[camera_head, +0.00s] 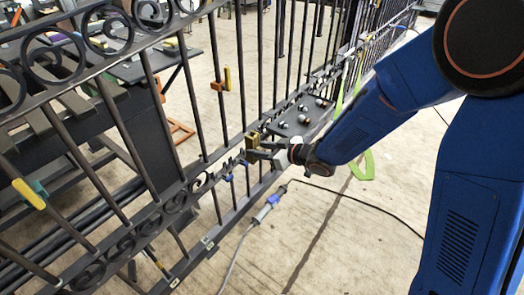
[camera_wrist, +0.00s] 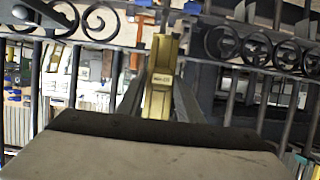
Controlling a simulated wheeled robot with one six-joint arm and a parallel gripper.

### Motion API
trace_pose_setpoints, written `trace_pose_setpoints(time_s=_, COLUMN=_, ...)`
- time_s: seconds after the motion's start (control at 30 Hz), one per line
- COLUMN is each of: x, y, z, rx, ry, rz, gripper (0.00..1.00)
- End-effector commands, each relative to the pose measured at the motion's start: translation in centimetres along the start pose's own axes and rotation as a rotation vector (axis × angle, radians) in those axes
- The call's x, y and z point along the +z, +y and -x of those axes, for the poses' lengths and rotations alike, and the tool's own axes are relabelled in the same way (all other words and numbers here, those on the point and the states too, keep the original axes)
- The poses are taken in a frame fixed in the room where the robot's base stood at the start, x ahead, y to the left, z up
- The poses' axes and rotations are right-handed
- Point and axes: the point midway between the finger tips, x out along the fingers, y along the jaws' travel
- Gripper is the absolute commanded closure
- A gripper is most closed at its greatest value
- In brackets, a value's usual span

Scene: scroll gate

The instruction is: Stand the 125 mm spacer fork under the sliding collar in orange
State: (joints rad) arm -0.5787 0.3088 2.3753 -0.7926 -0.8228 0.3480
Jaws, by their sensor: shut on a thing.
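My gripper (camera_head: 262,149) is at the lower part of the dark gate, shut on a brass-yellow piece (camera_head: 252,140). In the wrist view this spacer fork (camera_wrist: 161,72) stands between the fingers, with a small label too blurred to read. An orange collar (camera_head: 217,86) with a yellow part (camera_head: 227,78) sits on a gate bar, up and to the left of my gripper. In the wrist view an orange patch (camera_wrist: 145,19) shows above the held piece; I cannot tell if it is the collar. The fork's lower end is hidden in the head view.
The gate's scrolled rail (camera_head: 172,203) runs beside my gripper. Blue clips (camera_head: 228,178) sit on it to the left. A grey cable with a connector (camera_head: 266,208) and a green strap (camera_head: 365,165) lie on the floor.

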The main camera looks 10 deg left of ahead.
Motion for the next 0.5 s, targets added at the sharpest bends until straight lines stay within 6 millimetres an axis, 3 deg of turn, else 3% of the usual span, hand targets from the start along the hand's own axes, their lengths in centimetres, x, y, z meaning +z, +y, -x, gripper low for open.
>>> trace_pose_setpoints(time_s=0.5, x=-1.1, y=0.0, z=-2.3, rx=0.001, ry=0.002, rz=0.001, gripper=1.00)
